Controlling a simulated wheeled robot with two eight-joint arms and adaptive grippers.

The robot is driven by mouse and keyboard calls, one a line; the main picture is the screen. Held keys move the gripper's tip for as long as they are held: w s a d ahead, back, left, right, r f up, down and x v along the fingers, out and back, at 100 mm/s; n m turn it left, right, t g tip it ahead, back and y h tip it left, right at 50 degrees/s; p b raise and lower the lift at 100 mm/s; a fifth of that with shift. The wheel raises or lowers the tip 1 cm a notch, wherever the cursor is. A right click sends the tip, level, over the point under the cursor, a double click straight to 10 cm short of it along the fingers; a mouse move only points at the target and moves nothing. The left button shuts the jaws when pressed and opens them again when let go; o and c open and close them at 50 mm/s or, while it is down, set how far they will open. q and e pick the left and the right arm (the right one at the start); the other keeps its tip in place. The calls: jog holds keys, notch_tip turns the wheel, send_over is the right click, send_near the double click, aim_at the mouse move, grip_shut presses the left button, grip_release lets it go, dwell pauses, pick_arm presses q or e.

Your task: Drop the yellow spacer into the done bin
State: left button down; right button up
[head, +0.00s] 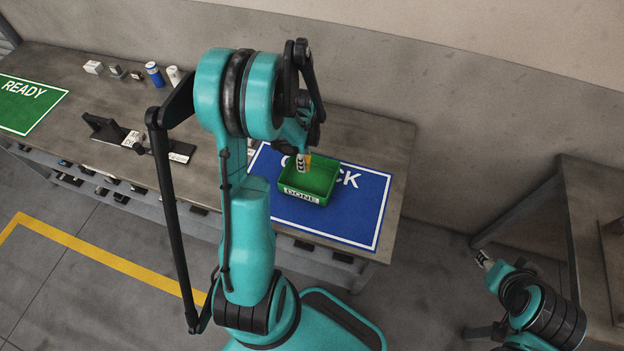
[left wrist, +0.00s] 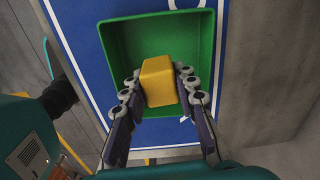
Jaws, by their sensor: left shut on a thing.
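The yellow spacer (left wrist: 158,82) is a small yellow block between the fingers of my left gripper (left wrist: 158,88), which is shut on it. In the left wrist view it is seen against the inside of the green done bin (left wrist: 122,40). In the head view the bin (head: 311,194), labelled DONE, stands on the blue check mat, and my left gripper (head: 305,162) is over its back left part. Only a bit of the spacer shows there. I cannot tell its exact height over the bin floor. My right gripper (head: 484,260) is at the far right, away from the bin; its finger opening is unclear.
The blue mat (head: 362,215) lies on the right end of the grey workbench (head: 385,135). A green READY mat (head: 28,103) is at the left end. A black fixture (head: 105,128), a blue can (head: 155,75) and small parts stand between. Another table (head: 590,190) is at right.

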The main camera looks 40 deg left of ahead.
pick_arm(q)
jog(key=shift+f+b, duration=1)
jog(key=shift+f, duration=0.9)
jog(key=shift+d, duration=0.1)
jog(key=c, duration=1.1)
grip_release()
jog(key=shift+r, duration=0.1)
notch_tip(320, 180, up, 12)
jog(key=shift+f, duration=0.1)
